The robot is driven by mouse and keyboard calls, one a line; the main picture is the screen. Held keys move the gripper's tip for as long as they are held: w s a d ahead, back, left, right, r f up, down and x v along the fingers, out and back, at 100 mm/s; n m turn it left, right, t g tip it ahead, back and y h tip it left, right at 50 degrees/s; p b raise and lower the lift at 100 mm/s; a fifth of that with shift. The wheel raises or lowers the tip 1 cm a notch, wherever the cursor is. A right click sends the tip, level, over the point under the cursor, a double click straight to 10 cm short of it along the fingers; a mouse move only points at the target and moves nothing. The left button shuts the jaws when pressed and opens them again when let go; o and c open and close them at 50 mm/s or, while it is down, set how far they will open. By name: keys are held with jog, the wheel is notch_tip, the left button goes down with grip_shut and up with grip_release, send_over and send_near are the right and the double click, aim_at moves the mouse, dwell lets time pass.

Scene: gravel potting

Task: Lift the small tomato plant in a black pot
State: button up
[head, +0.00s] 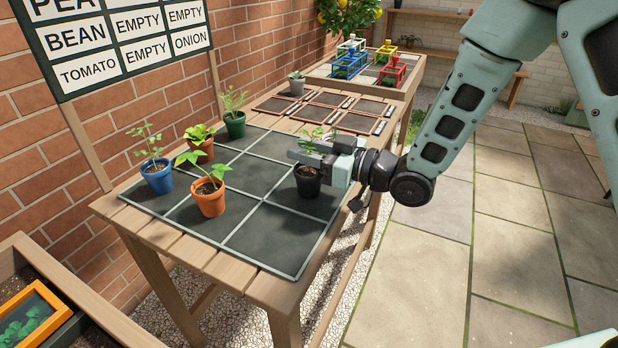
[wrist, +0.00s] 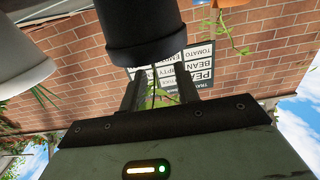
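The black pot (head: 308,184) stands at the right side of the dark gridded mat in the head view. Green leaves (head: 310,139) of its plant show just above and behind my gripper. My gripper (head: 305,158) reaches in from the right, level, just above the pot's rim. In the wrist view, which is upside down, the black pot (wrist: 142,30) fills the top middle, with its rim toward my fingers. My two fingers (wrist: 162,92) are apart, with a thin stem between them. The pot hides part of the fingers, and whether they touch the plant is unclear.
On the mat (head: 262,242) stand a blue pot (head: 157,177), an orange pot (head: 209,202), a brown pot (head: 201,150) and a green pot (head: 235,127). A grey pot (head: 297,86) stands farther back. A label board (head: 120,40) hangs left.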

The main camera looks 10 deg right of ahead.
jog(key=shift+w+a, duration=0.4)
jog(key=shift+a, duration=0.15)
grip_shut()
jog(key=shift+r, duration=0.1)
